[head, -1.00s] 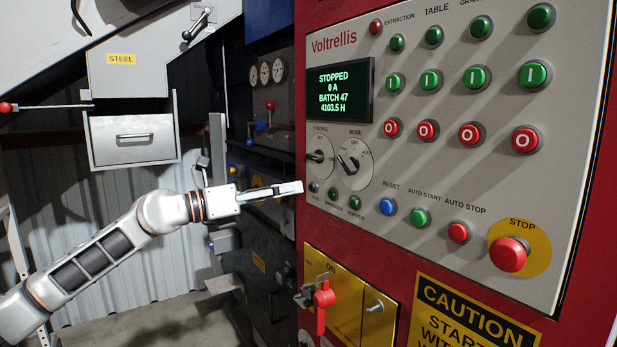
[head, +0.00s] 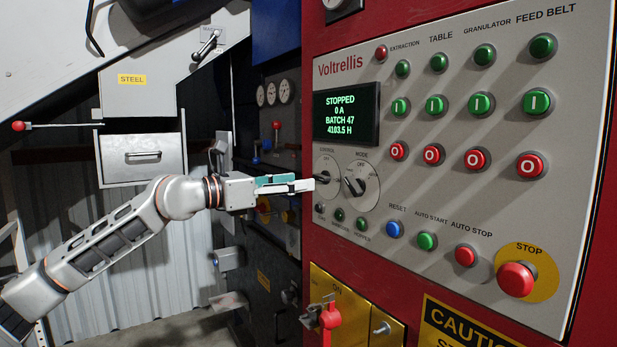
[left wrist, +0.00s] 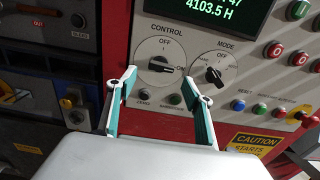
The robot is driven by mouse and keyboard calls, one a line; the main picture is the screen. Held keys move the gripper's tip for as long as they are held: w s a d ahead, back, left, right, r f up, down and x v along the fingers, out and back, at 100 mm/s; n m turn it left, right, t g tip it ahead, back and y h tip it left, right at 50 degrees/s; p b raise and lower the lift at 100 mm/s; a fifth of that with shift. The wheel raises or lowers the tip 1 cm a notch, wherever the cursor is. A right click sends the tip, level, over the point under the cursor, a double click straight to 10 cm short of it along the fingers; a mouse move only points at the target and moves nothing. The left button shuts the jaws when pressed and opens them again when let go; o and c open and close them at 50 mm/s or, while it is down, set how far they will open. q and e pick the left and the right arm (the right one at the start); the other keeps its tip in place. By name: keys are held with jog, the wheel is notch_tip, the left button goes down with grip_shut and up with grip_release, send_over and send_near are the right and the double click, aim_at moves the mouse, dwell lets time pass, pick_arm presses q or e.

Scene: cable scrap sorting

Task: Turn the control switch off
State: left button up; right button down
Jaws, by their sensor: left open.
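The control switch is a black knob on a pale round dial marked OFF at the top. In the left wrist view the knob (left wrist: 160,65) lies nearly level, its right end towards the ON mark. In the head view the control switch (head: 322,178) is partly hidden behind my left fingertips. My left gripper (head: 300,183) is open and empty, pointing at the panel just in front of this dial. In the left wrist view its teal fingers (left wrist: 161,82) stand apart, below and either side of the knob; contact cannot be told. My right gripper is not in view.
The mode switch (head: 356,186) sits close to the right of the control switch. The display (head: 346,113) above reads STOPPED. Small buttons lie below, and a red stop button (head: 515,279) is at lower right. A red handle (head: 330,316) sticks out below the panel.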

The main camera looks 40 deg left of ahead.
aim_at(318, 179)
pick_arm(q)
jog(key=p+x, duration=0.1)
jog(key=x, duration=0.2)
jog(key=shift+w+d+r, duration=0.1)
jog(key=shift+d+r, duration=0.05)
jog(key=shift+r, duration=0.05)
jog(key=shift+w+d+f+p, duration=0.2)
jog(key=shift+w+d+p, duration=0.1)
jog(key=shift+w, duration=0.25)
jog(key=c, duration=1.1)
